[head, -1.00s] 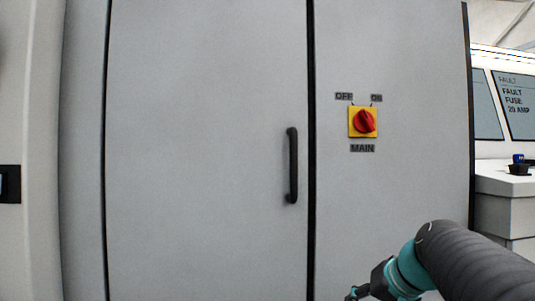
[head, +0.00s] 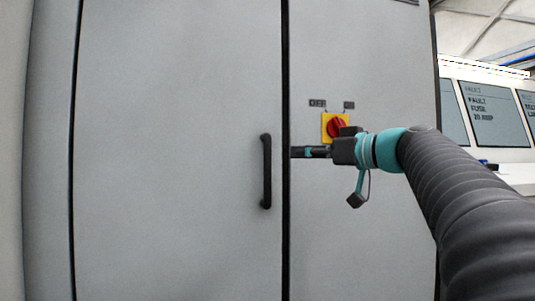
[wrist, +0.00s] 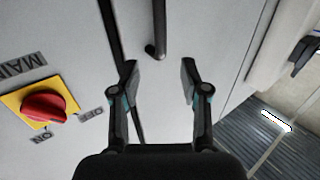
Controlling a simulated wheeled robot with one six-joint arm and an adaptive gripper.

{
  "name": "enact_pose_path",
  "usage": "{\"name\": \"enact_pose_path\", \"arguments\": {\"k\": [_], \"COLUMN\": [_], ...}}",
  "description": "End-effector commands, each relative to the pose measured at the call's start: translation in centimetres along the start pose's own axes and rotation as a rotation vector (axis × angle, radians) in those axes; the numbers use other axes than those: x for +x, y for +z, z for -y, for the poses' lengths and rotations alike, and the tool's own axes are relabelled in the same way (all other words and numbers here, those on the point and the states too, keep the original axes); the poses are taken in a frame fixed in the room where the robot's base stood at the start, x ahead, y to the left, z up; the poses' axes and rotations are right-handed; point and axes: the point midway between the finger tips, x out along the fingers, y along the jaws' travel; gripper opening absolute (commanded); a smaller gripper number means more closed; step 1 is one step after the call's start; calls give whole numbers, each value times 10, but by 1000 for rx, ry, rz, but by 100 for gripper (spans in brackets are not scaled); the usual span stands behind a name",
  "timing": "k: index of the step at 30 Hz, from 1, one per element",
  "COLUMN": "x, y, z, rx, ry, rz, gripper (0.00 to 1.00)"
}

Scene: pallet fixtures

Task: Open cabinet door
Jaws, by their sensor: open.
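The grey cabinet door (head: 170,150) is shut, with a dark seam along its right edge. Its black vertical bar handle (head: 266,172) is near that edge. My gripper (head: 296,152) is just right of the handle in the head view, near the seam, pointing left. In the wrist view my gripper (wrist: 158,75) has its two fingers spread and nothing between them. The handle (wrist: 158,35) shows just beyond the fingertips, roughly in line with the gap, and its far end is cut off by the top of the picture.
A red rotary switch on a yellow plate (head: 328,130) is on the panel right of the seam, partly behind my gripper. It also shows in the wrist view (wrist: 40,108). Display screens (head: 490,115) stand at the right.

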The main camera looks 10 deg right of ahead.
Motion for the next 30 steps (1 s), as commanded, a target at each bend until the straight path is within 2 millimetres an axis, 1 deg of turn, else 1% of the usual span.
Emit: {"name": "enact_pose_path", "arguments": {"k": [3,12,18,24,30], "x": [22,78,106,119,121], "y": [-2,-2,-1,0,0], "z": [1,1,1,1,0], "rx": [1,2,2,1,1], "ry": [-4,-3,-2,-1,1], "rz": [2,2,2,1,1], "gripper": [45,45,45,45,45]}}
